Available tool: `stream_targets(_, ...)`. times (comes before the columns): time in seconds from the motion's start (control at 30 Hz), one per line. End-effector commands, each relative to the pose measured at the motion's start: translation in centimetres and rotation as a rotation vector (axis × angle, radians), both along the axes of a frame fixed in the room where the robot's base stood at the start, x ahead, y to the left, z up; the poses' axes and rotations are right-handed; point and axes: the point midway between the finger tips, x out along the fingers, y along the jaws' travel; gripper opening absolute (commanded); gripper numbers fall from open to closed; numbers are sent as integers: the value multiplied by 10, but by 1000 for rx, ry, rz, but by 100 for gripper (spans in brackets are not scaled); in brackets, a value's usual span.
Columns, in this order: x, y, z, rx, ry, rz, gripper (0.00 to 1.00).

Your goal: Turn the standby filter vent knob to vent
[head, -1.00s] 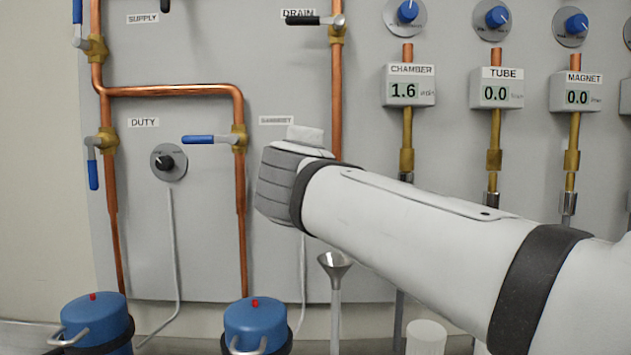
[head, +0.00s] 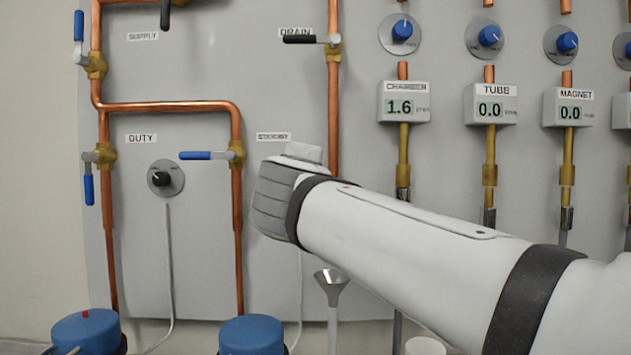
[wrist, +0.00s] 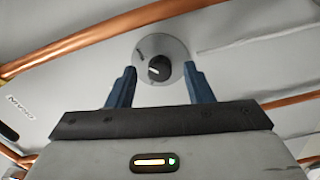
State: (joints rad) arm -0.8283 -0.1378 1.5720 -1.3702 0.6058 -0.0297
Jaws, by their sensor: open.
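The standby filter vent knob (wrist: 159,68) is a black knob with a white pointer line on a round grey plate (wrist: 172,47); the plate's small lettering is too blurred to read. My gripper (wrist: 159,76) is open, with one blue-grey finger on each side of the knob in the wrist view. I see gaps between the fingers and the knob. In the head view my arm and wrist hide this knob and the fingers; the partly legible STANDBY label (head: 273,137) shows just above the wrist.
The similar DUTY knob (head: 161,178) is to the left. A blue-handled valve (head: 208,155) and copper pipes (head: 238,200) stand close to my wrist. A funnel (head: 331,281) and blue pots (head: 252,336) are below. Gauges with blue knobs (head: 402,30) fill the right.

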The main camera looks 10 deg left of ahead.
Motion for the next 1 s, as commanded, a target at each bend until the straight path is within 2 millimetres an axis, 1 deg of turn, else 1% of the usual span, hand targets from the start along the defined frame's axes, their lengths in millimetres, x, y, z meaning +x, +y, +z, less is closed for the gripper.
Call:
stream_targets(0.17,-1,0,0,0,-1,1,47)
stream_targets(0.27,-10,-2,1,0,-1,2,47)
stream_targets(0.5,-50,-11,1,0,-2,5,47)
stream_targets(0.6,-64,-14,0,0,-1,4,47)
stream_targets(0.7,-72,-17,0,0,0,2,47)
stream_targets(0.8,-76,-18,0,0,0,1,47)
stream_targets(1.0,-77,-18,0,0,0,0,47)
